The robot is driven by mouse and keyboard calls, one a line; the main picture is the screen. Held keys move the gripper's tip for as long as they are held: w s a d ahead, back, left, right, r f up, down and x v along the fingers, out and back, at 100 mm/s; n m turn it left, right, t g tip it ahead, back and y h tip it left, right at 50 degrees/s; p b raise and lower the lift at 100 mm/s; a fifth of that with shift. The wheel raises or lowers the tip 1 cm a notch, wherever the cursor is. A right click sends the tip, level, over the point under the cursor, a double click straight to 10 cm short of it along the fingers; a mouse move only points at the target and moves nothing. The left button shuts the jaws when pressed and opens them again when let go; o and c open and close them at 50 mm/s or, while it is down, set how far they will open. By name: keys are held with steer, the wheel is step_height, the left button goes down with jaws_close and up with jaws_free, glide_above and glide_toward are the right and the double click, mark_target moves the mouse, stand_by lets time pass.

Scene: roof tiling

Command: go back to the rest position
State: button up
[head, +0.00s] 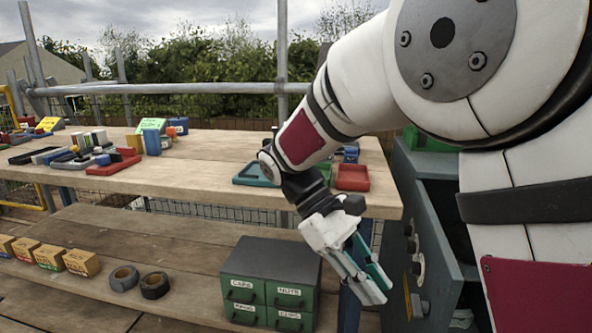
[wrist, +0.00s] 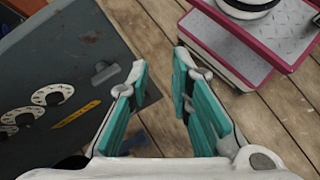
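My gripper (head: 376,282) hangs at the front right edge of the workbench, pointing down and to the right, between the bench and a grey-green cabinet (head: 405,215). In the wrist view my gripper (wrist: 160,68) shows two teal-padded fingers set apart, with bare wooden floor between them. It is open and holds nothing.
The workbench (head: 215,165) carries trays and blocks. Its lower shelf (head: 170,240) holds a labelled drawer box (head: 262,255), tape rolls (head: 124,278) and small boxes (head: 50,257). The cabinet's dark panel with white dials (wrist: 52,95) is close left of my fingers in the wrist view.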

steer(key=s+d+r+m+t+y, duration=0.1)
steer(key=s+d+r+m+y, duration=0.15)
steer(key=s, duration=0.35)
steer(key=s+d+r+m+t+y, duration=0.1)
steer(key=s+d+r+m+y, duration=0.2)
steer(key=s, duration=0.4)
steer(key=s+d+f+m+t+y, duration=0.1)
steer(key=s+f+m+t, duration=0.1)
steer(key=s, duration=0.4)
steer(key=s+d+f+m+t+y, duration=0.1)
steer(key=s+f+m+t, duration=0.1)
steer(key=s, duration=0.4)
step_height(320, 180, up, 33)
steer(key=n+t+p, duration=0.1)
steer(key=t+p, duration=0.2)
steer(key=p, duration=2.8)
steer(key=shift+w+r+t+p, duration=0.2)
steer(key=shift+t+p, duration=0.1)
steer(key=shift+p, duration=0.1)
